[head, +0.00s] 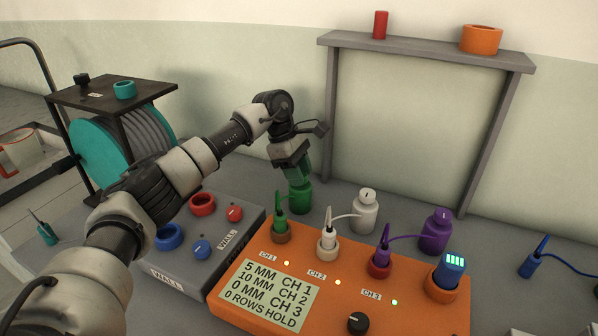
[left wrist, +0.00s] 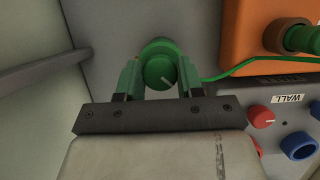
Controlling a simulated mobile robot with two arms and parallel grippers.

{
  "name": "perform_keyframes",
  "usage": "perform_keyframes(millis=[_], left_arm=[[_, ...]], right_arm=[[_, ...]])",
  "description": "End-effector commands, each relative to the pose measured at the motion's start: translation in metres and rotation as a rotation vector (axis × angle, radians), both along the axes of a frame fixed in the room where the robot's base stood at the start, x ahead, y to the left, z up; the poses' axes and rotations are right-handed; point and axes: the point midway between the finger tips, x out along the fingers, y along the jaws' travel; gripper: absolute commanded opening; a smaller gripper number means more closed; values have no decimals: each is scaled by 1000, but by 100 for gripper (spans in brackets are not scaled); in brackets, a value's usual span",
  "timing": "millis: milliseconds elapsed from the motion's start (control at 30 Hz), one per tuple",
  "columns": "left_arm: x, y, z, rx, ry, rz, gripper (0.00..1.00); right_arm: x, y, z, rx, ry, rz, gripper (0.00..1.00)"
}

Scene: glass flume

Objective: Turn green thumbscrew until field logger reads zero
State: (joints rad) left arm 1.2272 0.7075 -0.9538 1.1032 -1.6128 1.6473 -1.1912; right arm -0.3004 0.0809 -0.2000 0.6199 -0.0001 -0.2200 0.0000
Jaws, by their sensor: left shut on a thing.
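The green thumbscrew (left wrist: 160,70) is a round green knob with a white index line, and its green body (head: 300,197) stands behind the orange field logger in the head view. My left gripper (head: 302,177) comes down from above, its green fingers shut on the thumbscrew; in the left wrist view a finger sits on each side of it. The orange field logger (head: 350,301) has a screen (head: 268,294) reading 5 MM CH 1, 10 MM CH 2, 0 MM CH 3, 0 ROWS HOLD. My right gripper is not in view.
White (head: 364,213) and purple (head: 436,232) thumbscrew units stand right of the green one, cabled to the logger. A grey WALL box (head: 200,270) with red and blue knobs lies left. A grey frame (head: 430,56) rises behind. A teal cable reel (head: 95,150) stands at left.

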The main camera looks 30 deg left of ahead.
Motion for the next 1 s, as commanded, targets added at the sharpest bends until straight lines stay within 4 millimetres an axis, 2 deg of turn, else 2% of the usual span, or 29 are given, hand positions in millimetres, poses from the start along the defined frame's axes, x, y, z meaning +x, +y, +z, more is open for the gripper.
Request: perform_keyframes(millis=[100, 133, 267, 533, 667, 1000], left_arm=[[0, 0, 2, -1, -3, 2, 13], [0, 0, 2, -1, -3, 2, 42], [0, 0, 1, -1, -2, 3, 61], [0, 0, 1, 0, -1, 3, 63], [1, 4, 10, 0, -4, 4, 63], [-1, 29, 71, -1, -5, 4, 63]], right_arm=[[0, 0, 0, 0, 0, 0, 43], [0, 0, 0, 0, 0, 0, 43], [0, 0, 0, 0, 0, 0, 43], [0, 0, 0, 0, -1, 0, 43], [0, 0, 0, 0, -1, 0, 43], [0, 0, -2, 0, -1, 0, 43]])
